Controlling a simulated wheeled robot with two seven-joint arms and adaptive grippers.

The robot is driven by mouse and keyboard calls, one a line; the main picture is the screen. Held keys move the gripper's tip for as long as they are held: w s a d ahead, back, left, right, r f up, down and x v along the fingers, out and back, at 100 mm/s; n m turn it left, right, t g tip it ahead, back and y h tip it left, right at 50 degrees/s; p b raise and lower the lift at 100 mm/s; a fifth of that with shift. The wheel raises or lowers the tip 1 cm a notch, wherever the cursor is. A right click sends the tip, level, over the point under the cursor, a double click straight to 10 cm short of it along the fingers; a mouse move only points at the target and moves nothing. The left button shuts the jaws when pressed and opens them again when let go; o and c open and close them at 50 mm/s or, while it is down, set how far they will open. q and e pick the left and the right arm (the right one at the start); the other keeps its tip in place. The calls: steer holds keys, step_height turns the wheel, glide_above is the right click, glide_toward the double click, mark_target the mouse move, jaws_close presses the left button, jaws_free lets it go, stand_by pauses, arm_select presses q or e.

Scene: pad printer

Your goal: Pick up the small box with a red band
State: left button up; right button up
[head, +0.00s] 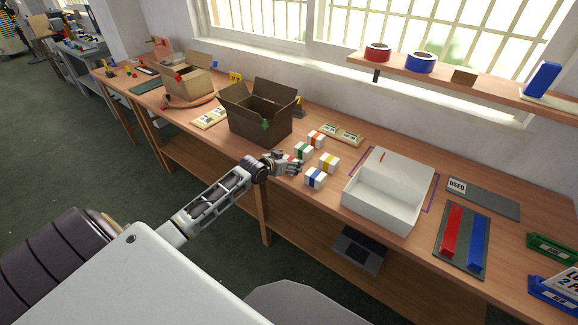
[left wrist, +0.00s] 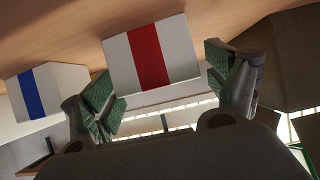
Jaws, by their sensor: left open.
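The small white box with a red band (left wrist: 150,55) fills the middle of the left wrist view. It stands between the spread fingers of my left gripper (left wrist: 158,80), with a visible gap at the right finger. In the head view my left gripper (head: 292,166) is at the near edge of the group of small boxes, and only a bit of red shows by its fingers. A blue-banded box stands at the left in the wrist view (left wrist: 42,90) and to the right of the gripper in the head view (head: 315,178). My right gripper is not seen.
Boxes with green (head: 302,151), yellow (head: 328,162) and orange-red (head: 316,139) bands stand close by. An open brown carton (head: 248,125) is to the left and a white open box (head: 375,208) to the right on the wooden bench (head: 545,205).

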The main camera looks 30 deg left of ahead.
arm_select(q)
steer(key=shift+c, duration=0.4)
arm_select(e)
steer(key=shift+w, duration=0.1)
arm_select(q)
steer(key=c, duration=1.1)
steer(key=shift+r, duration=0.5)
step_height(320, 180, up, 8)
steer(key=shift+f, duration=0.15)
steer(key=shift+r, duration=0.65)
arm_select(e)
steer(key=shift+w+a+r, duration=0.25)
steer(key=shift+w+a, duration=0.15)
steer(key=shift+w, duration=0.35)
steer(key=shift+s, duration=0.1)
